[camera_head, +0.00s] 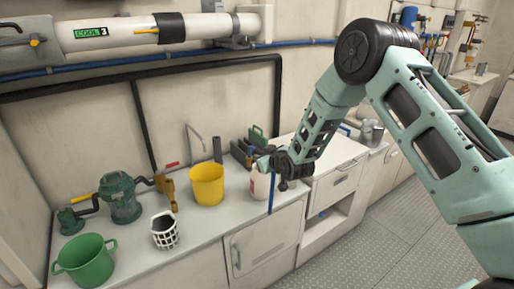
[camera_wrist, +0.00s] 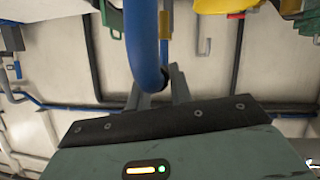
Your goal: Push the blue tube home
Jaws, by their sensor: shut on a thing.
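My gripper (camera_head: 270,163) is over the front of the white counter, near its right end. It is shut on a blue tube (camera_head: 271,193), which hangs down from it past the counter's front edge. In the wrist view the blue tube (camera_wrist: 143,40) is large and close, running from the top edge down to the dark fingers (camera_wrist: 157,92). The fingers are partly hidden behind the tube and my wrist housing. I cannot tell which fitting the tube belongs to.
A white bottle (camera_head: 257,186) stands close beside my gripper. A yellow bucket (camera_head: 207,184), white basket (camera_head: 165,231), green bucket (camera_head: 85,262) and green pump (camera_head: 120,198) stand leftward on the counter (camera_head: 140,262). A blue pipe (camera_head: 150,63) runs along the wall.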

